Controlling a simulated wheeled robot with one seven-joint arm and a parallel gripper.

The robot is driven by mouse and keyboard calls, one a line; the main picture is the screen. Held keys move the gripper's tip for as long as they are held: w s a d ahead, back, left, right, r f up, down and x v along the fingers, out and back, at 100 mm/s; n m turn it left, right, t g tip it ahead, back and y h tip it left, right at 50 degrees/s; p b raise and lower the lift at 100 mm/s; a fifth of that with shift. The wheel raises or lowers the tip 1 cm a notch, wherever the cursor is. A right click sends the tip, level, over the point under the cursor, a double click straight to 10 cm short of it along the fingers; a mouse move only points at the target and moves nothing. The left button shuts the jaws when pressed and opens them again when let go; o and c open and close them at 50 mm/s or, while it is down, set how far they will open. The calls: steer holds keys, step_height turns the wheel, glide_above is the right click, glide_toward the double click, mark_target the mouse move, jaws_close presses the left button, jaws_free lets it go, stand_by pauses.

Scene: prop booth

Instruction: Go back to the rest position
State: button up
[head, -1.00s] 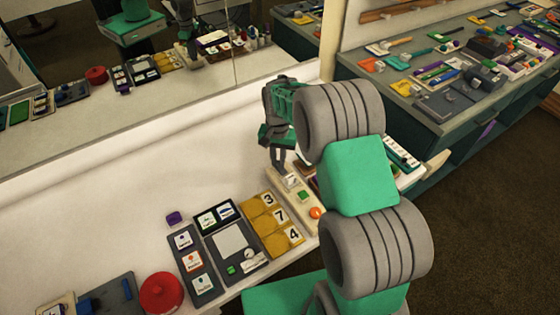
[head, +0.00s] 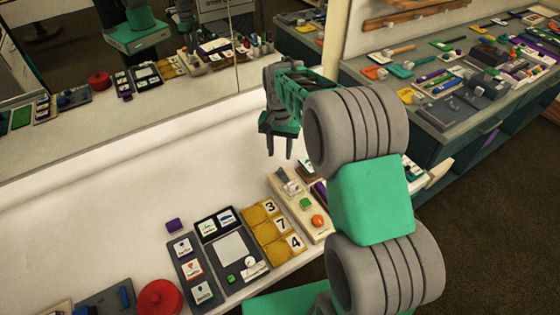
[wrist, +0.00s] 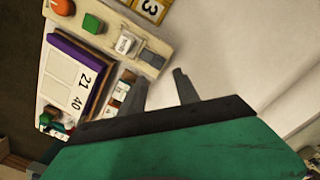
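My gripper (head: 279,147) hangs above the white counter (head: 90,215), with its fingers pointing down and clear of the counter top. The two fingers stand apart with nothing between them. In the wrist view my gripper (wrist: 160,85) also shows its fingers apart and empty. Below and to the right of it in the head view is a cream panel (head: 318,240) with a green button (head: 305,203), an orange knob (head: 318,221) and a small grey lever (head: 290,186).
Yellow number plates (head: 262,233), dark card boards (head: 188,272), a purple block (head: 175,225) and a red round thing (head: 160,299) lie along the counter's front. A mirror (head: 120,80) runs behind it. A second table (head: 455,115) at the right holds many items. The counter's back left is bare.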

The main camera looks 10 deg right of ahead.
steer(key=shift+r, duration=0.35)
steer(key=s+r+n+t, duration=0.1)
steer(key=s+r+n, duration=0.2)
steer(key=s, duration=0.8)
steer(key=s+r+n+t, duration=0.2)
steer(key=s+r, duration=0.4)
steer(key=s, duration=0.4)
steer(key=shift+s+d+n+t, duration=0.2)
steer(key=shift+s+n+t, duration=0.1)
steer(key=shift+s+n, duration=0.1)
steer(key=shift+r, duration=0.1)
